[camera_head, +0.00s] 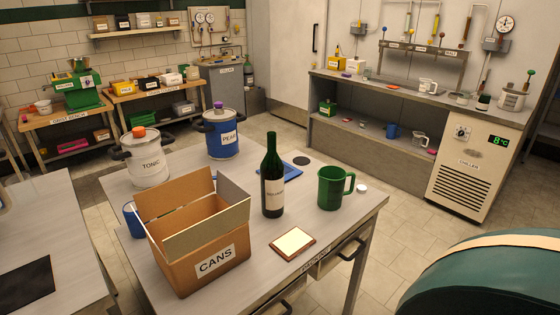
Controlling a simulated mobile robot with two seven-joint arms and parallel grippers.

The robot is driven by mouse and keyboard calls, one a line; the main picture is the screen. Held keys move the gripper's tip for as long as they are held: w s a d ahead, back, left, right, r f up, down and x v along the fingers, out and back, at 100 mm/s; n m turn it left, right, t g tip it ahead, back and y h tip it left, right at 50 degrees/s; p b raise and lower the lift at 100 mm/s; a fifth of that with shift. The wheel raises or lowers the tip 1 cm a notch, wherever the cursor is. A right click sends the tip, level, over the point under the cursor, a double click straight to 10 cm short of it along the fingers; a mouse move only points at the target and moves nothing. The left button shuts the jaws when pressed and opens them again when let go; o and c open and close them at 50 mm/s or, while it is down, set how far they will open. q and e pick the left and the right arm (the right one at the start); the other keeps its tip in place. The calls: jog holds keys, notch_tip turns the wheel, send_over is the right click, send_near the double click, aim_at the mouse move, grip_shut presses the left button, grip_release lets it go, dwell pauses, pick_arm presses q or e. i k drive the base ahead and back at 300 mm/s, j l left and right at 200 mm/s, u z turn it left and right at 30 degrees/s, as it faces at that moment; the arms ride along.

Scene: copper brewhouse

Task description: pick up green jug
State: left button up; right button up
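A green jug (331,188) stands upright on the grey table (345,222), near its right corner. Its handle points to the right. A dark green bottle (272,178) with a pale label stands to its left, apart from it. A small white round thing (361,188) sits just right of the jug. Neither of my grippers shows in the head view.
An open cardboard box (187,268) labelled CANS, a framed tile (293,242), a blue clipboard-like item (290,171), a white TONIC pot (146,168) and a blue PEAR pot (223,138) share the table. A dark green rounded shape (490,280) fills the lower right.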

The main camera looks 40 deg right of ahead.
aim_at(336, 188)
jog(key=z, duration=1.6)
jog(key=i+l+u, duration=0.1)
jog(key=i+l, duration=0.15)
jog(key=i+l+u, duration=0.1)
jog(key=l, duration=0.3)
jog(key=i+l+u, duration=0.15)
jog(key=i+l, duration=0.15)
